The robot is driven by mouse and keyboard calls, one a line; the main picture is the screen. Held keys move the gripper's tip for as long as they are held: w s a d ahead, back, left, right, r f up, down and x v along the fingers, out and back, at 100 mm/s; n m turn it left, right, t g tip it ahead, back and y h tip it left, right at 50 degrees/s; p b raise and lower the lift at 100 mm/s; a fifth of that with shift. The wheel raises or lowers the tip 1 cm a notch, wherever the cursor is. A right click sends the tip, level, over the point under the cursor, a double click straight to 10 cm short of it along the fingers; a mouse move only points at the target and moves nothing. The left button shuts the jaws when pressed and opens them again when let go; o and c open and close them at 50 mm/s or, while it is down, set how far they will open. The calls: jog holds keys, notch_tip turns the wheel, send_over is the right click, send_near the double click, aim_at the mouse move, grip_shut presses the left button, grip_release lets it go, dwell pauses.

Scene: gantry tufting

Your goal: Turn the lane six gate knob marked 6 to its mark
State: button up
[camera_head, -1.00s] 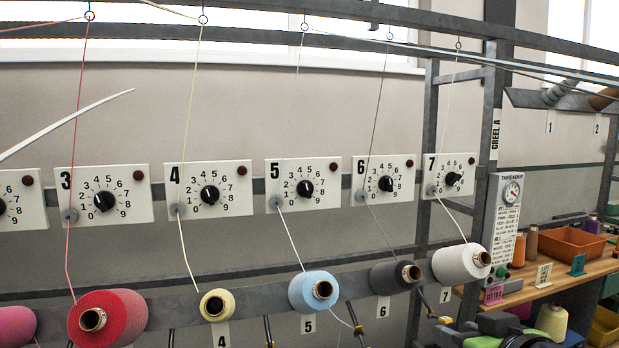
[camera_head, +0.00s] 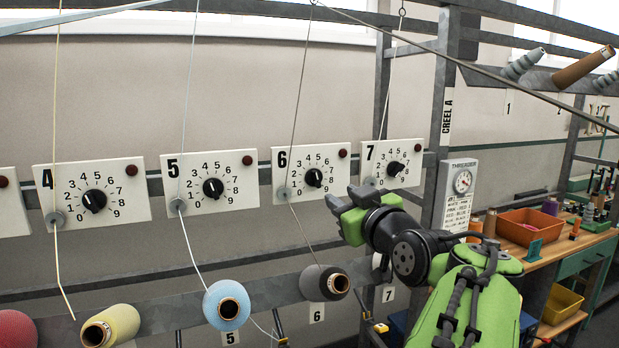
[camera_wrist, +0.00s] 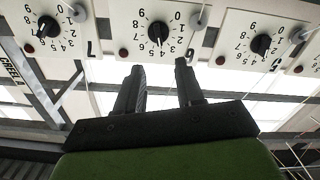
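The lane six knob (camera_head: 314,178) is a black dial on a white plate (camera_head: 284,187) marked 6, with digits 0 to 9 around it. Its pointer is too small to read surely. In the wrist view, upside down, the same knob (camera_wrist: 157,30) sits above the space between my fingers. My gripper (camera_head: 340,202) is right of and a little below that knob in the head view, apart from it. In the wrist view my gripper (camera_wrist: 160,68) is open, its two dark fingers spread and empty.
Knob 5 (camera_head: 213,188) and knob 7 (camera_head: 395,168) flank it on similar plates. A grey thread passes the left side of plate 6 to a dark grey cone (camera_head: 322,282) below. A metal upright (camera_head: 442,100) and the threader panel (camera_head: 458,196) stand to the right.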

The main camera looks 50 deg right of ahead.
aim_at(318, 180)
jog(key=p+x, duration=0.3)
jog(key=x, duration=0.8)
jog(key=shift+w+d+r+p, duration=0.1)
jog(key=shift+w+d+p, duration=0.1)
jog(key=shift+d+p, duration=0.1)
jog(key=shift+w+d, duration=0.15)
jog(key=shift+w, duration=0.05)
jog(key=shift+s, duration=0.1)
jog(key=shift+c, duration=0.4)
grip_shut()
